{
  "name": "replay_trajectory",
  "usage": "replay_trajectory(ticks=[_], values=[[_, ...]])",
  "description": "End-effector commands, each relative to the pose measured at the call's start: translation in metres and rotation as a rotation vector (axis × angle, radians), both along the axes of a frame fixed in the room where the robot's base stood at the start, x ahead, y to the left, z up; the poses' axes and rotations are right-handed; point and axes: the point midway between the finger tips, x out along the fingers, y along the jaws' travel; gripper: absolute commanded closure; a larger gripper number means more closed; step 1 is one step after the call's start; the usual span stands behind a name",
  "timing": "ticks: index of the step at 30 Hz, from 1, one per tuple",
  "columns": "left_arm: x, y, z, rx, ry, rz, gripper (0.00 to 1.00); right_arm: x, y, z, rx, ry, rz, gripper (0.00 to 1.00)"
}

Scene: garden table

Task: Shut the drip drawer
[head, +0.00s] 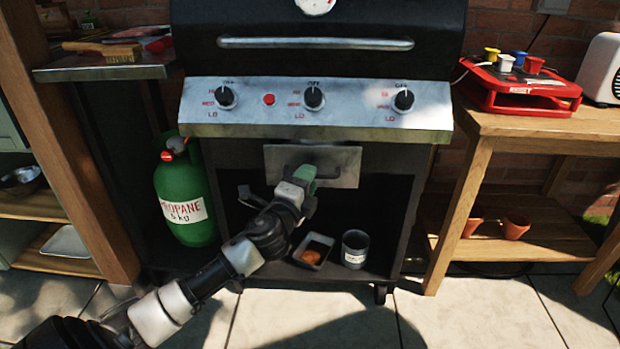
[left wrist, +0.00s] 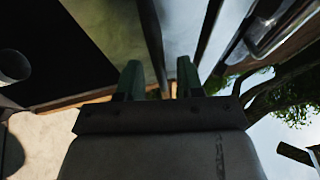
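The drip drawer (head: 340,166) shows as a plain grey metal front below the grill's control panel in the head view. How far it stands out is hard to tell from here. My left gripper (head: 304,176) is at the lower left part of this front, covering some of it; contact cannot be made out. In the left wrist view the two green fingertips of my left gripper (left wrist: 159,78) are apart, with nothing clearly held between them. A greyish metal face, likely the drawer front (left wrist: 108,38), lies just beyond them. My right gripper is not in view.
The control panel (head: 352,112) with several knobs overhangs the drawer. Below, a small tray (head: 314,251) and a metal can (head: 355,249) stand on the cabinet floor. A green propane bottle (head: 186,197) stands left. A wooden bench (head: 535,122) stands right.

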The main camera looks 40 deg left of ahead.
Motion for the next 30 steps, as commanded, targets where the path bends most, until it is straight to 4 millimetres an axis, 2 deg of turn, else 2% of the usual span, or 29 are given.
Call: replay_trajectory(ticks=[6,14,22,30], values=[[0.015,0.002,0.002,0.000,0.001,0.000,0.63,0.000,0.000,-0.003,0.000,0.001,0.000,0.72],[0.016,0.002,0.003,0.000,0.001,0.000,0.63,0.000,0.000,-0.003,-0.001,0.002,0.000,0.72],[0.016,0.002,0.003,0.000,0.001,0.000,1.00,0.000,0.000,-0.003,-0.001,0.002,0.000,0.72],[0.017,0.003,0.002,0.000,0.001,0.001,1.00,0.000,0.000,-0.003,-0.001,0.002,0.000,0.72]])
